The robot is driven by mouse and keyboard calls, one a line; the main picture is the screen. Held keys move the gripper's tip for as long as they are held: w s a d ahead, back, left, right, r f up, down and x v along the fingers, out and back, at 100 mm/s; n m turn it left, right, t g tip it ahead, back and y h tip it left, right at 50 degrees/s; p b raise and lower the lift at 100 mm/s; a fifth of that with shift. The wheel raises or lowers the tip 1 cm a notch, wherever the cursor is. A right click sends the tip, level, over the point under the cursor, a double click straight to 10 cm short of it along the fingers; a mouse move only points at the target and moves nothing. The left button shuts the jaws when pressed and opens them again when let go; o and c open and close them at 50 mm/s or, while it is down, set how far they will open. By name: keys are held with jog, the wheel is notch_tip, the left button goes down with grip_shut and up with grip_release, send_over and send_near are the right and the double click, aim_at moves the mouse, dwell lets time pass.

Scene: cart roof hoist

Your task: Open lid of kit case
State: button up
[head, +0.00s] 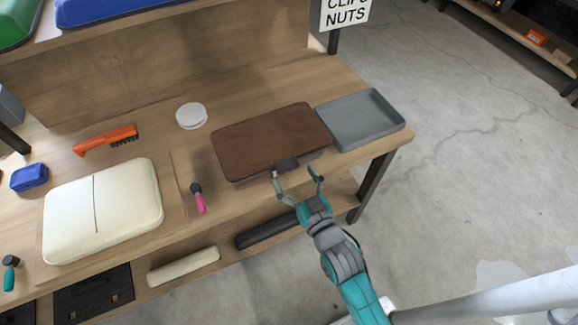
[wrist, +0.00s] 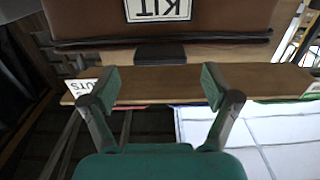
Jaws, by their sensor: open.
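The kit case (head: 270,138) is a brown box with its lid closed, lying on the wooden workbench. A dark latch or handle tab (head: 286,164) sits at the middle of its front edge. In the wrist view the case front (wrist: 90,20) fills the top, with an upside-down KIT label (wrist: 158,9) and the dark tab (wrist: 159,54) below it. My gripper (head: 297,175) is open and empty at the front edge of the case. In the wrist view its two fingertips (wrist: 160,83) stand apart on either side of the tab, short of it. Contact is not visible.
A grey tray (head: 362,120) stands right beside the case. A white round lid (head: 191,116), a pink-handled tool (head: 198,198), an orange brush (head: 105,139) and a cream case (head: 102,210) lie to the left. A shelf with bins is behind. Open floor lies to the right.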

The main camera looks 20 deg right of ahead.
aim_at(290, 170)
jog(key=shift+w, duration=1.8)
